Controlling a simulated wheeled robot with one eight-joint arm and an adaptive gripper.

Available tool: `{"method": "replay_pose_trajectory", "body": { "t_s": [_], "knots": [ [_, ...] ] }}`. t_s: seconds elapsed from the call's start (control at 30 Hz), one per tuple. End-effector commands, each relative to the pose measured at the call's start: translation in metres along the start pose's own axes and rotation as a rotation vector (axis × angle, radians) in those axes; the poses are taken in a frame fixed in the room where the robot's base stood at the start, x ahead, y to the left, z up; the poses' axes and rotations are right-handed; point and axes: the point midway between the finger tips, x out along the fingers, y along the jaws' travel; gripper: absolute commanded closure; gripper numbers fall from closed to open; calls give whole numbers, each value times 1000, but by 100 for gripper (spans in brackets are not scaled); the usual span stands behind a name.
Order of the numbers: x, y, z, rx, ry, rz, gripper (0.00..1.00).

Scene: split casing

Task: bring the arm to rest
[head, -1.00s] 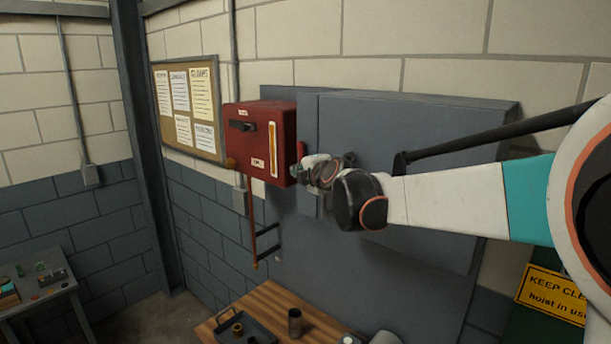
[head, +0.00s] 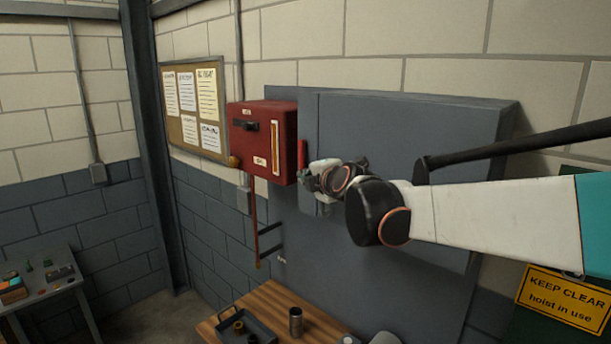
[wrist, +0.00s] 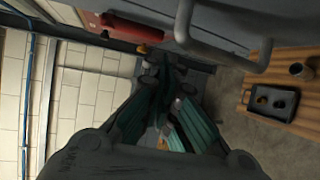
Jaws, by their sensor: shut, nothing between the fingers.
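My gripper (head: 310,181) is at the end of my white arm, to the right of the red box (head: 262,142) on the grey panel (head: 400,170). In the wrist view my gripper (wrist: 168,72) is shut, its fingers together with nothing between them. A small red handle (head: 302,156) stands upright beside the box's right side, just above my gripper. The red box shows a dark lever and a yellow strip on its front. The wrist view shows a red bar (wrist: 130,28) and a grey loop handle (wrist: 225,45) near the fingers.
A wooden bench (head: 275,302) with a dark tray (head: 246,328) and a metal cup (head: 296,321) lies below. A cork board (head: 196,108) hangs on the wall to the left. A grey table (head: 40,280) stands far left. A yellow sign (head: 566,298) is at the right.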

Motion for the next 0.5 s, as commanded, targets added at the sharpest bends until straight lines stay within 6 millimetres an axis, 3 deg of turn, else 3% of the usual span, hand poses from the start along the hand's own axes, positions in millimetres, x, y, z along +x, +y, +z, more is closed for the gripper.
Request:
{"method": "replay_pose_trajectory", "body": {
  "t_s": [0.2,0.5],
  "knots": [
    [-34,-9,0,0,-1,0,100],
    [-62,-14,0,0,-1,0,100]
  ]
}}
